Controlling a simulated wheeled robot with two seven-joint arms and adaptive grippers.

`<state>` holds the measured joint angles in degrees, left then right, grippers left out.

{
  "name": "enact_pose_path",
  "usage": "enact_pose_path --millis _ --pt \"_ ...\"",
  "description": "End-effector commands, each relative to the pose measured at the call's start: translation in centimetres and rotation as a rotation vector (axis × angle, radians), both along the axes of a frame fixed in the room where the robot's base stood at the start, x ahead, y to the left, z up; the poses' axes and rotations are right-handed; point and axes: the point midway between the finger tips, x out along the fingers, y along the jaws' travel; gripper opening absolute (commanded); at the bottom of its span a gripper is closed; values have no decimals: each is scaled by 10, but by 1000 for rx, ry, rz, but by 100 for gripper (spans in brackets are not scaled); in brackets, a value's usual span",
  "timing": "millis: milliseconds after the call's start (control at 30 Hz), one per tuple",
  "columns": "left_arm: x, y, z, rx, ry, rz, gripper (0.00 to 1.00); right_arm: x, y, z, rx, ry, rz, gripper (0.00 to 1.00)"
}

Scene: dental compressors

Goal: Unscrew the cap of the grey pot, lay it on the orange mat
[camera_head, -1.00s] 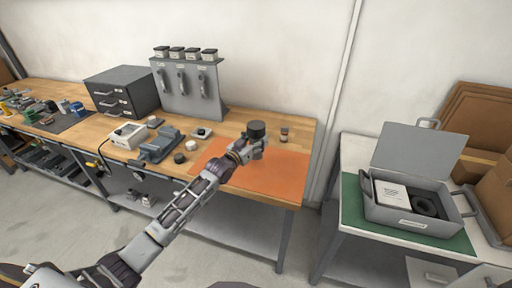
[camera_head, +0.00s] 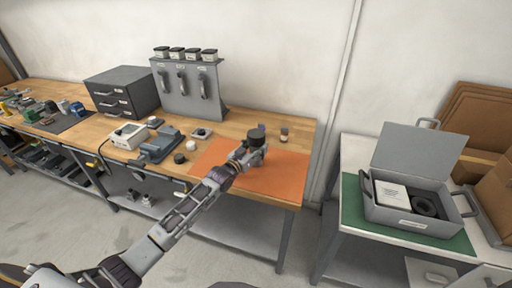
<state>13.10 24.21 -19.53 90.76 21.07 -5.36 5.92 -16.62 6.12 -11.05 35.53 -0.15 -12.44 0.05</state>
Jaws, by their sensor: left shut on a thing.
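The grey pot (camera_head: 256,137) shows as a dark grey round body above the orange mat (camera_head: 283,172), near its back edge. My left gripper (camera_head: 251,154) reaches in from the lower left and is shut on it from the near side. The fingers hide its lower part, so I cannot tell whether it touches the mat. I cannot make out a seam between cap and pot at this size. The front and right of the mat are bare. My right gripper is not in view.
A small jar (camera_head: 284,135) stands behind the mat. Left of the mat are a dark round piece (camera_head: 180,158), a white one (camera_head: 190,145) and a blue-grey vise (camera_head: 160,146). A grey tool panel (camera_head: 190,88) stands behind. An open grey case (camera_head: 408,216) rests on the right-hand table.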

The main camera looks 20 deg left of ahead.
Motion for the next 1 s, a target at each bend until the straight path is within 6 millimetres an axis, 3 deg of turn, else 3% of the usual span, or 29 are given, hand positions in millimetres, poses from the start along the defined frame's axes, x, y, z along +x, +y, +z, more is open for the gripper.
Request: enact_pose_path --millis 267,300,433,1000 --pt "0 0 -1 -1 -4 0 0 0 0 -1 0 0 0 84" --pt "0 0 -2 0 0 0 66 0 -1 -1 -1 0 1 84" --pt "0 0 -2 0 0 0 83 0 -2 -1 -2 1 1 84" --pt "-3 1 0 0 0 0 83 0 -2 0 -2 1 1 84"
